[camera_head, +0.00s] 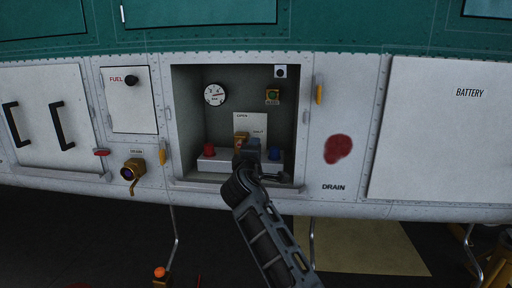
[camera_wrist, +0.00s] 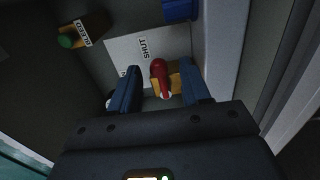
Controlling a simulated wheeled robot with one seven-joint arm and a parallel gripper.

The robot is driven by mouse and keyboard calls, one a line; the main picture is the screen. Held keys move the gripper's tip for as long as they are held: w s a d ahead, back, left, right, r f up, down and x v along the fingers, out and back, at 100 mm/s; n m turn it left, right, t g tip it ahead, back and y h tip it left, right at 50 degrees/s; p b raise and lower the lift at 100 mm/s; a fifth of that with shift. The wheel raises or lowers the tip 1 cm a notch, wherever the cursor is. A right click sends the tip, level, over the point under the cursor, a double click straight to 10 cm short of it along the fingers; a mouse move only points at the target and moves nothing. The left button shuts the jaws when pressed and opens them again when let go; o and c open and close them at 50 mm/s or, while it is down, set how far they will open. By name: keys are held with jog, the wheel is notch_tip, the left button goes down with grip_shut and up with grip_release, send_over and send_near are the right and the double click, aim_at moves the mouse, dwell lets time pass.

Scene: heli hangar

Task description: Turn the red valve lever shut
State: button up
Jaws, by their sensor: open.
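The red valve lever (camera_wrist: 159,76) shows in the wrist view, standing between the two blue fingers of my open gripper (camera_wrist: 159,68). There is a visible gap on its left; whether either finger touches it I cannot tell. Its brass valve body (camera_wrist: 175,84) is beside and behind it. A white placard (camera_wrist: 143,46) marked SHUT lies behind the lever. In the head view my gripper (camera_head: 251,147) is inside the recessed bay, in front of the brass valve body (camera_head: 240,138). It hides the lever there. The placard (camera_head: 250,121) there reads OPEN at upper left and SHUT at right.
The bay holds a gauge (camera_head: 214,95), a brass bleed fitting (camera_head: 272,96), a red cap (camera_head: 209,150) and a blue cap (camera_head: 274,154). The bay's side walls and bottom lip (camera_head: 220,188) lie close around my gripper. A brass drain fitting (camera_head: 132,171) sticks out at left.

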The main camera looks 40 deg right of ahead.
jog(key=shift+v, duration=1.45)
